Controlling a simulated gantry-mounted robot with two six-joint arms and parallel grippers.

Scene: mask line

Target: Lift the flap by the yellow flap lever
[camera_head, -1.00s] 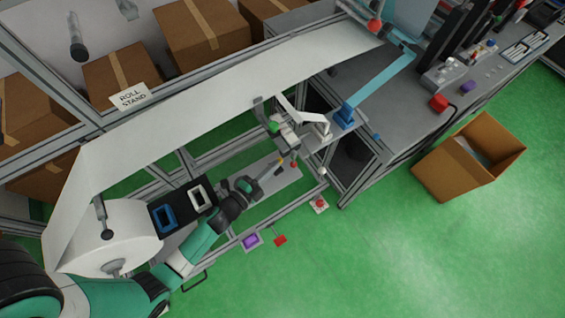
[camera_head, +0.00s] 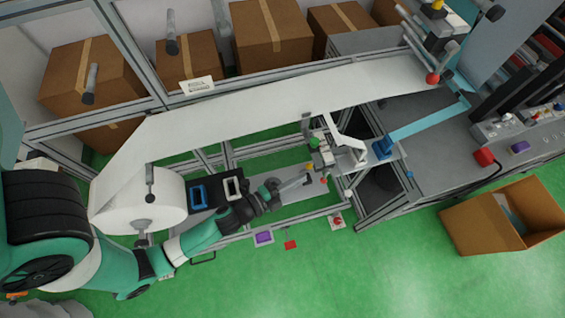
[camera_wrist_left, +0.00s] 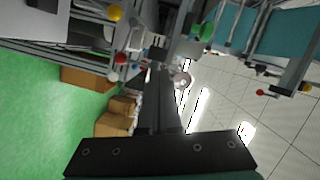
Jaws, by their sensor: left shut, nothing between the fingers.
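My left gripper (camera_head: 304,180) reaches in from the lower left with its fingers shut and empty. It is close to the small bracket with a green part (camera_head: 315,143) under the white web. A small yellow-orange knob (camera_head: 309,168) shows just above the fingertips and a red knob (camera_head: 323,181) just right of them. In the left wrist view the shut fingers (camera_wrist_left: 158,72) point away from the camera. A yellow ball knob (camera_wrist_left: 115,13) is up and left of them, apart from them; I cannot tell for certain that it is the flap lever. My right gripper is not in view.
The white web (camera_head: 260,92) runs from the roll (camera_head: 140,205) up to the bench (camera_head: 445,150). Metal frame rails surround my left arm. A blue clamp (camera_head: 382,148) stands right of the bracket. An open carton (camera_head: 505,222) is at the right.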

